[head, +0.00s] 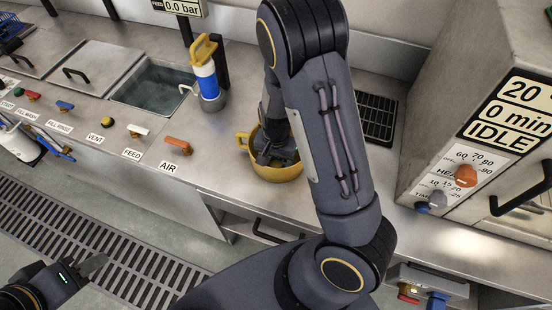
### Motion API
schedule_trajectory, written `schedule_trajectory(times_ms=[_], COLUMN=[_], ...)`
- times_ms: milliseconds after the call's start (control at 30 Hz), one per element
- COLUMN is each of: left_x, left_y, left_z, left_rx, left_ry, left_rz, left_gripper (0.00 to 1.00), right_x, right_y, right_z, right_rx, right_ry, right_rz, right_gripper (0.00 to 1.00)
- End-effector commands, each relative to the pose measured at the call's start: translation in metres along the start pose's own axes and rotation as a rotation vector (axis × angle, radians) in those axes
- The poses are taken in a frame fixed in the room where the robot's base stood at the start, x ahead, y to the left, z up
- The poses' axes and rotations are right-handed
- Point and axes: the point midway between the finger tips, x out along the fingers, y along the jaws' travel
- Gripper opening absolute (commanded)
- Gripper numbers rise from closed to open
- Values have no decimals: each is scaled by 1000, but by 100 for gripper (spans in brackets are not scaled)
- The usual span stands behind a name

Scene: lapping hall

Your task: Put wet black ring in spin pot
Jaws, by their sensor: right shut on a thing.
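A yellow pot (286,175) with a handle on its left side stands on the steel counter, right of the middle basin; I take it for the spin pot. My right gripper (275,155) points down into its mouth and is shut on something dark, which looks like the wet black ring. The ring's outline cannot be told from the dark fingers, and my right arm covers the pot's right rear. My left gripper (95,266) is low at the left, over the floor grating, away from the counter. Whether its fingers are apart is unclear.
A water-filled basin (155,88) and a blue-and-white canister with a yellow handle (206,75) are left of the pot. Labelled knobs line the counter front. A black grate (377,117) lies behind my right arm. A heater cabinet (470,140) reading IDLE stands right.

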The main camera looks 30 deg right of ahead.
Motion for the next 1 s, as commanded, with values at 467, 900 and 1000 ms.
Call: schedule_trajectory(times_ms=[467,900,1000], left_x=[-1,-8,-10], left_y=[0,4,4], left_z=[0,-4,-5], left_rx=[0,0,0], left_ry=[0,0,0], left_rz=[0,0,0], left_gripper=[36,36,36], right_x=[-1,-77,-96], right_y=[0,-1,-1], right_z=[0,0,0], right_rx=[0,-3,-3], right_ry=[0,3,2], right_rz=[0,-5,-5], right_gripper=[84,84,84])
